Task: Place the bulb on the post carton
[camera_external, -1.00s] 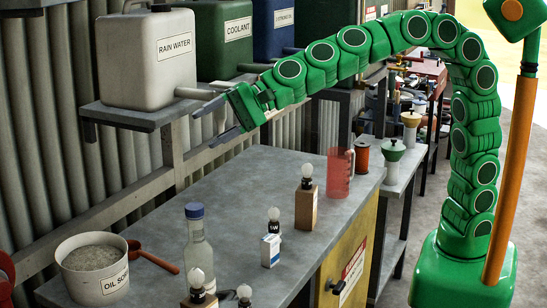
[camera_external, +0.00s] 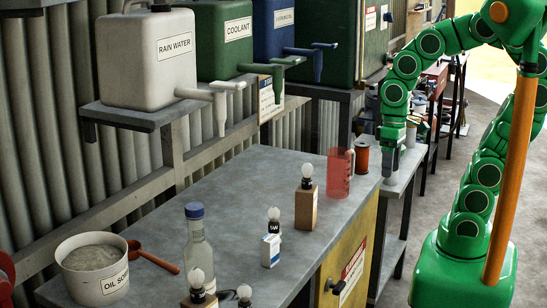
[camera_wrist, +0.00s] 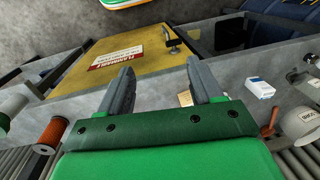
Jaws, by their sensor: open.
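My gripper (camera_external: 390,167) is open and empty, pointing down beside the far right end of the bench. In the wrist view its two grey fingers (camera_wrist: 162,88) stand apart with nothing between them. Several clear bulbs show in the external view. One bulb (camera_external: 307,171) tops a dark socket on a tan carton (camera_external: 306,208). Another bulb (camera_external: 274,214) is above a small white carton (camera_external: 270,251). Two more, a left bulb (camera_external: 197,277) and a right bulb (camera_external: 244,292), are at the bottom edge, partly cut off. I cannot tell which carton is the post carton.
A red translucent jug (camera_external: 340,174) and an orange spool (camera_external: 361,158) stand near my gripper. A clear bottle (camera_external: 196,245), an oil-sorb tub (camera_external: 92,286) and a red scoop (camera_external: 152,260) are on the bench's near left. Tanks with taps overhang its back.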

